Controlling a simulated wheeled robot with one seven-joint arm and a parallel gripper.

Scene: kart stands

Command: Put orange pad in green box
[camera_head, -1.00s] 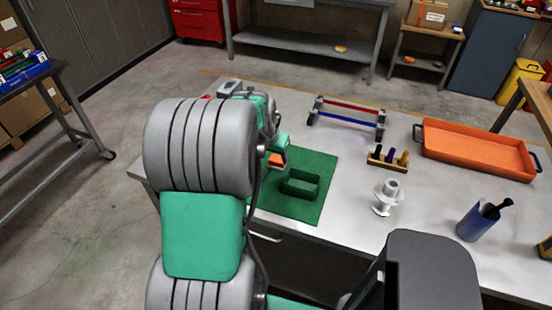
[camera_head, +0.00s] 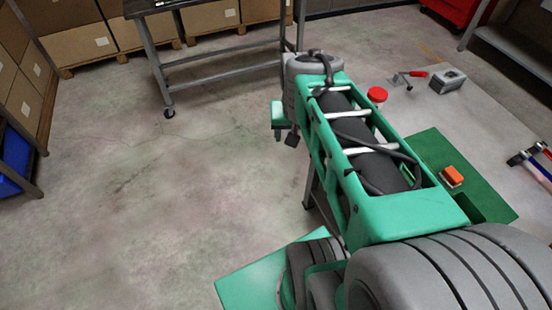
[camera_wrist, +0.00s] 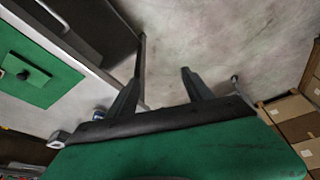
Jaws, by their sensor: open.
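The orange pad (camera_head: 453,174) sits on a small block on the green mat (camera_head: 436,146), on the grey table. In the head view, the green box (camera_head: 489,207) is nearer the camera on the mat, largely hidden behind my arm. My gripper (camera_head: 290,138) hangs beyond the table's left edge, over the floor, well apart from the pad. In the wrist view, my gripper (camera_wrist: 160,82) has its two fingers spread, with nothing between them. The mat also shows at the left of the wrist view (camera_wrist: 55,92), with a dark shape I cannot identify clearly.
A red round item (camera_head: 377,95), a red-handled tool (camera_head: 414,75) and a grey block (camera_head: 447,81) stand at the table's far end. A rack with red and blue bars (camera_head: 530,154) is at right. Open floor (camera_head: 180,190) lies left of the table.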

